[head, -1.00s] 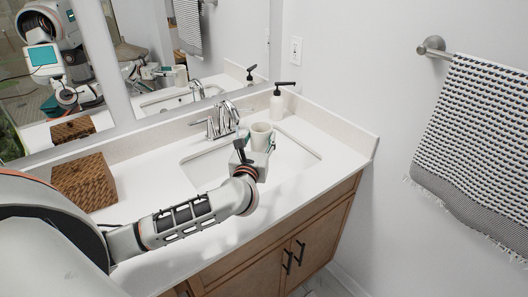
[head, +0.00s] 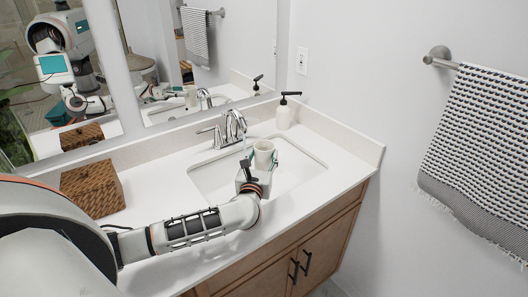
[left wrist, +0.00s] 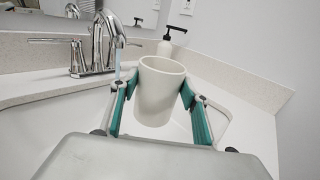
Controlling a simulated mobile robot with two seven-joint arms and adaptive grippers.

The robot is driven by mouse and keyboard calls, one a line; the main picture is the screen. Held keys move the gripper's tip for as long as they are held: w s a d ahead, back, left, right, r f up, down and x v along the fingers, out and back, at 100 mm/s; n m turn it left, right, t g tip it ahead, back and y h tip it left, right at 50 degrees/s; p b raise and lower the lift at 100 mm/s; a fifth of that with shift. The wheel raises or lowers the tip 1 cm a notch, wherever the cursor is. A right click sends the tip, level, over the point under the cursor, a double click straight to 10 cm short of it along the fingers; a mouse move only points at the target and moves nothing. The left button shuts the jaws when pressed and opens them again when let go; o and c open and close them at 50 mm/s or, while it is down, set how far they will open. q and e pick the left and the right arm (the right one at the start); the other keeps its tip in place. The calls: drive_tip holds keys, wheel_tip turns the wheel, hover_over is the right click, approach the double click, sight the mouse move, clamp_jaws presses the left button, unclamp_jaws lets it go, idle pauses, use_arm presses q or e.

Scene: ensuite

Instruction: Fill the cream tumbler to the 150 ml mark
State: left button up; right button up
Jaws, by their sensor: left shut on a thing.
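The cream tumbler (head: 264,154) is upright over the sink basin (head: 305,176), with its open rim facing up. My left gripper (head: 263,163) is shut on it, one teal finger on each side. In the left wrist view the tumbler (left wrist: 160,92) sits between the fingers (left wrist: 158,100). The chrome faucet (head: 234,124) stands behind and left of it. A thin bluish stream (left wrist: 118,64) falls from the spout, left of the tumbler's rim in the wrist view. The tumbler's inside, any water level and the 150 ml mark are hidden. My right gripper is not in view.
A black-topped soap dispenser (head: 284,114) stands at the back of the counter, right of the faucet. A wicker box (head: 93,190) stands at the left. A mirror covers the back wall. A striped towel (head: 478,140) hangs on the right wall. The front counter is clear.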

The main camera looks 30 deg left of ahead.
sight(256, 162)
use_arm(q)
drive_tip(key=f, duration=0.1)
drive_tip(key=f+b, duration=0.2)
drive_tip(key=shift+w+a+f, duration=0.15)
drive_tip(key=shift+a, duration=0.15)
drive_tip(key=shift+a+f+b, duration=0.2)
drive_tip(key=shift+f+b, duration=0.05)
drive_tip(key=shift+b, duration=0.2)
drive_tip(key=shift+w+a+r, duration=0.15)
drive_tip(key=shift+w+a, duration=0.1)
drive_tip(key=shift+a, duration=0.15)
drive_tip(key=shift+w+a, duration=0.2)
drive_tip(key=shift+a, duration=0.35)
drive_tip(key=shift+w+a+r, duration=0.1)
drive_tip(key=shift+a, duration=0.15)
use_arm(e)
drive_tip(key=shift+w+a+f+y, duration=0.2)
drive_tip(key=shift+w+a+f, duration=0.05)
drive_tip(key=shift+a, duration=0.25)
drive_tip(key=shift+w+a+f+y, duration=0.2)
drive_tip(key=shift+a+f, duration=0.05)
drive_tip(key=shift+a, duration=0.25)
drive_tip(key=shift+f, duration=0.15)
